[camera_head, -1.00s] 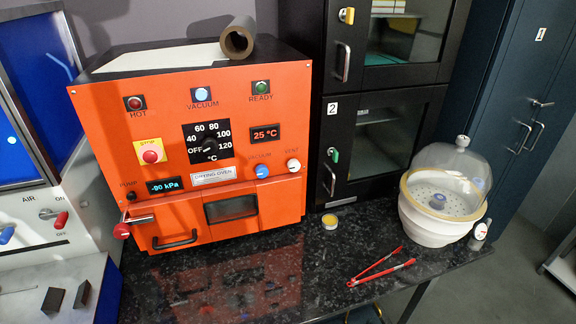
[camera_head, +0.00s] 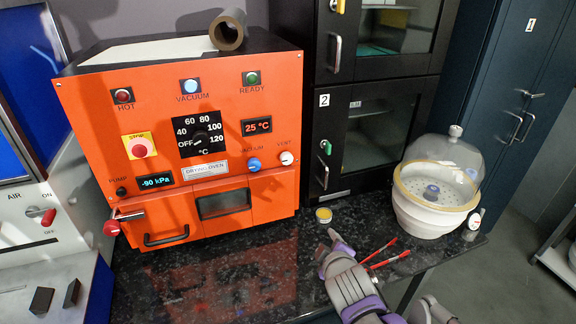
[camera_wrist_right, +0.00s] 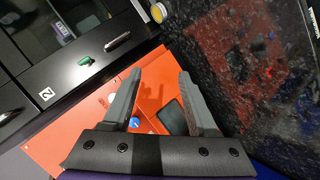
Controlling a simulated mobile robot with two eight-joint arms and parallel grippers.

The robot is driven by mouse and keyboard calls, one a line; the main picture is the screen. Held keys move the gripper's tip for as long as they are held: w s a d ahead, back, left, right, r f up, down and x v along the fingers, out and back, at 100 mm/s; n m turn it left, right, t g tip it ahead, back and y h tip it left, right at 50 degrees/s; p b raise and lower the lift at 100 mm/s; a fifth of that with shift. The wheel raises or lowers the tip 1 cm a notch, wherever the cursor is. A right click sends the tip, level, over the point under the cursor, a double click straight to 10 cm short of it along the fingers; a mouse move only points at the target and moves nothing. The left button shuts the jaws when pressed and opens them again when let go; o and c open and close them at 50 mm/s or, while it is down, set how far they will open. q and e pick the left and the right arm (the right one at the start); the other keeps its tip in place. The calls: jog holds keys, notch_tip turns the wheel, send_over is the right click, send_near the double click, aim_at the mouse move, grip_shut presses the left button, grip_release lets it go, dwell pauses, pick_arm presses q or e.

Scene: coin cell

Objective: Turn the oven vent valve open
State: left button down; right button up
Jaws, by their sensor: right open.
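The orange drying oven (camera_head: 80,112) stands on the black counter. Its white vent knob (camera_head: 286,158), labelled VENT, is at the front panel's right, beside the blue vacuum knob (camera_head: 254,164). My right gripper (camera_head: 329,243) is over the counter, lower and to the right of the vent knob, apart from it. In the right wrist view the right gripper (camera_wrist_right: 160,75) is open and empty, with the orange front (camera_wrist_right: 60,140) beyond it. My left gripper is not in view.
A yellow-lidded jar (camera_head: 324,215) and red tweezers (camera_head: 385,257) lie near my right gripper. A domed desiccator (camera_head: 437,190) stands at right on the counter. A pipe piece (camera_head: 228,30) lies on the oven. A black cabinet (camera_head: 352,105) stands behind.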

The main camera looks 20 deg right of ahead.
jog(key=w+d+r+n+t, duration=0.1)
jog(key=w+r+n+t, duration=0.35)
jog(key=w+n, duration=0.45)
jog(key=n+t+y+b, duration=0.2)
jog(key=n+y, duration=0.1)
jog(key=n, duration=0.4)
send_near(287, 161)
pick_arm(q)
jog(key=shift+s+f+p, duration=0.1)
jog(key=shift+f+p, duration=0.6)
pick_arm(e)
jog(key=w, duration=0.9)
jog(key=shift+w+f, duration=0.1)
jog(key=shift+w, duration=0.15)
grip_shut()
